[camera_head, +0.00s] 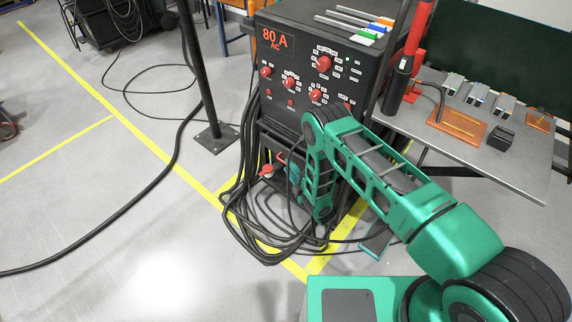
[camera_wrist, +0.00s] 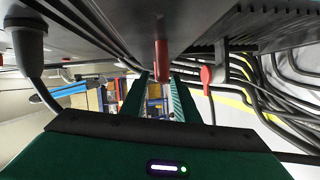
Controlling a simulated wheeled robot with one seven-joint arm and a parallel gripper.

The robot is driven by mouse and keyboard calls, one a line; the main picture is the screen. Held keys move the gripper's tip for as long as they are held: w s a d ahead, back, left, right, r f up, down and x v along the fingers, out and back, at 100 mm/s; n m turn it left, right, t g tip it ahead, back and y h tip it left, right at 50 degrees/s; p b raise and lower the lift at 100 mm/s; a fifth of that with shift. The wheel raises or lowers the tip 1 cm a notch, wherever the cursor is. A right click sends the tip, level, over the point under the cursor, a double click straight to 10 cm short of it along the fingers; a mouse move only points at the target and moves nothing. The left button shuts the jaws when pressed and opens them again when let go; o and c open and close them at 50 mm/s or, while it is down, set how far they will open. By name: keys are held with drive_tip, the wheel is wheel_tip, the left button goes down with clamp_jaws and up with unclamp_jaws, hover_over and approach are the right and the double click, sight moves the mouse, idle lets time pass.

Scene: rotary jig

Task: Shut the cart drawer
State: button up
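The black cart-like power unit (camera_head: 297,50), marked 80 A AC, stands at the centre of the head view, with red knobs on its front. I cannot make out a drawer on it; my green arm and the cables cover part of its lower front. My gripper is low at this front, mostly hidden in the head view. In the wrist view my gripper (camera_wrist: 161,88) has its two green fingers apart, with nothing seen held between them. A red peg-like part (camera_wrist: 162,55) hangs ahead, in line with the gap. Whether it touches a finger is unclear.
Thick black cables (camera_head: 262,225) hang and coil around the unit's lower front. A black post (camera_head: 203,80) stands left of it. A grey table (camera_head: 505,155) with small parts is at the right. The floor at the left is mostly open, with one cable across it.

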drive_tip(key=shift+x, duration=1.6)
clamp_jaws()
drive_tip(key=shift+a, duration=0.1)
